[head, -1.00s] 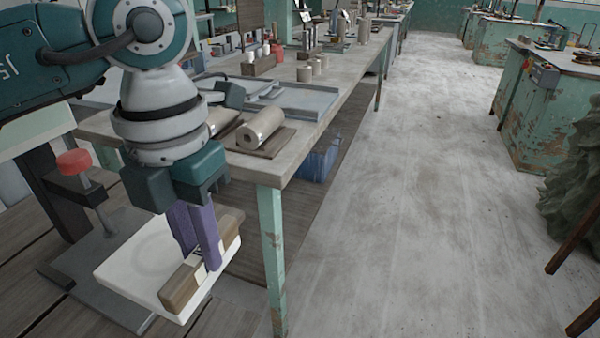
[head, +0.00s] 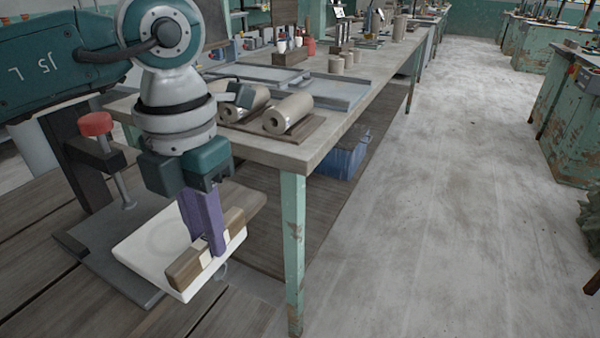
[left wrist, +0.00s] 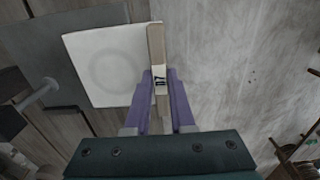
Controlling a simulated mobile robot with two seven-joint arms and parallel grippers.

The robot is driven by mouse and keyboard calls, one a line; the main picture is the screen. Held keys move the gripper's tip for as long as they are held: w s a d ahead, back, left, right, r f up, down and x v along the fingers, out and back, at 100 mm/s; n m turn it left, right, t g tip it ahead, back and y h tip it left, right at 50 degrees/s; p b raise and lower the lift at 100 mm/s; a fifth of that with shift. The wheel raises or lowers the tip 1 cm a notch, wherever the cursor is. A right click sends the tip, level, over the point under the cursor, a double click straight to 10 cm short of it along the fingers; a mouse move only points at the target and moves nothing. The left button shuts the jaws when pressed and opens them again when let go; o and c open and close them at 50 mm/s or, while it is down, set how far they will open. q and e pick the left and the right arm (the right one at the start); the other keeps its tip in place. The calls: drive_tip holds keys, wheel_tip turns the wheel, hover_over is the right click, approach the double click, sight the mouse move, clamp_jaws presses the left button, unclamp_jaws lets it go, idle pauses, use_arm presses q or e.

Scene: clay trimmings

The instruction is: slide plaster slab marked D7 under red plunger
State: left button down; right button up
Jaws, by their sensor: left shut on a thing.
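The plaster slab (head: 160,245) is a white square plate with a faint round mark and a wooden strip along one edge. In the left wrist view the slab (left wrist: 104,62) shows a white label reading D7 on that strip. My left gripper (head: 218,250) is shut on the slab's wooden strip, fingers pointing down. The red plunger (head: 96,124) is a red knob on a metal rod, on a dark stand to the left of the slab. The slab is over the grey base plate (head: 95,262) and sticks out past its right side; contact is unclear. My right gripper is out of view.
A long workbench (head: 290,160) with green legs stands behind and to the right, holding clay rolls (head: 288,114) and trays. A blue bin (head: 345,158) sits on its lower shelf. The floor to the right is open.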

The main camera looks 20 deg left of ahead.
sight(159, 227)
use_arm(q)
drive_tip(key=shift+w+a+b, duration=0.2)
drive_tip(key=shift+a+b, duration=0.35)
drive_tip(key=shift+a, duration=1.5)
drive_tip(key=shift+w+a+b, duration=0.2)
drive_tip(key=shift+a+b, duration=0.3)
drive_tip(key=shift+a, duration=1.55)
drive_tip(key=shift+a+f, duration=0.1)
drive_tip(key=shift+a, duration=0.15)
drive_tip(key=shift+a+f+b, duration=0.1)
drive_tip(key=shift+a+b, duration=0.25)
drive_tip(key=shift+a, duration=0.05)
drive_tip(key=c, duration=0.7)
unclamp_jaws()
